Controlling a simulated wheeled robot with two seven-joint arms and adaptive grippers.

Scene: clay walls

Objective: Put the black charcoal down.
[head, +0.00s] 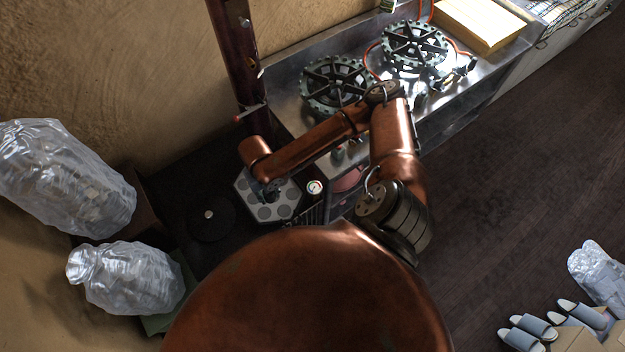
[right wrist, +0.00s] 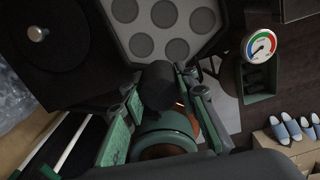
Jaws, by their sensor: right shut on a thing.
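My right gripper (right wrist: 157,92) is shut on the black charcoal (right wrist: 156,80), a dark, rounded lump between the two fingertips in the right wrist view. In the head view my right gripper (head: 268,187) points down over a pale hexagonal plate (head: 285,212) with several grey round spots. This plate (right wrist: 200,48) lies just beyond the charcoal in the right wrist view. I cannot tell whether the charcoal touches it. In the head view the charcoal is mostly hidden by the gripper. My left gripper is not in view.
A round dial gauge (head: 314,187) is right of the plate. A dark disc with a metal knob (head: 209,214) lies to its left. Clear-wrapped bundles (head: 130,278) stand at the left. A steel counter with burners (head: 337,82) is behind. Slippers (head: 535,327) stand at lower right.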

